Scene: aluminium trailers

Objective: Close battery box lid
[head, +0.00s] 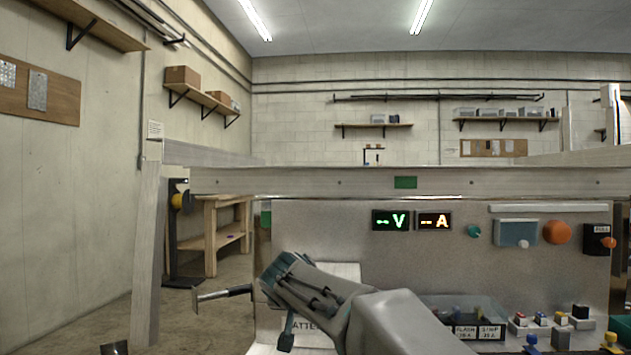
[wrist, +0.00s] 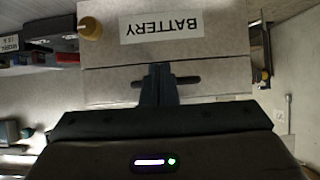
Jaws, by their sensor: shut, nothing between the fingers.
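The battery box (head: 265,335) is pale grey and stands low at the front of the panel in the head view. Its "BATTERY" label is partly covered by my arm there, and shows whole but upside down in the wrist view (wrist: 160,26). A pale upright panel (head: 347,270) rises behind my arm; I cannot tell for sure that it is the lid. My gripper (head: 287,342) points down in front of the box. In the wrist view its shut, empty fingers (wrist: 158,72) lie over a dark slot or handle (wrist: 188,80) below the seam. Contact cannot be told.
A metal-grey panel (head: 330,228) with displays and buttons stands behind. A clear bin (head: 470,312) and small coloured parts (head: 555,320) are at the right. A pale trailer rail (head: 300,182) crosses above. A dark-ended rod (head: 222,293) sticks out left of my gripper.

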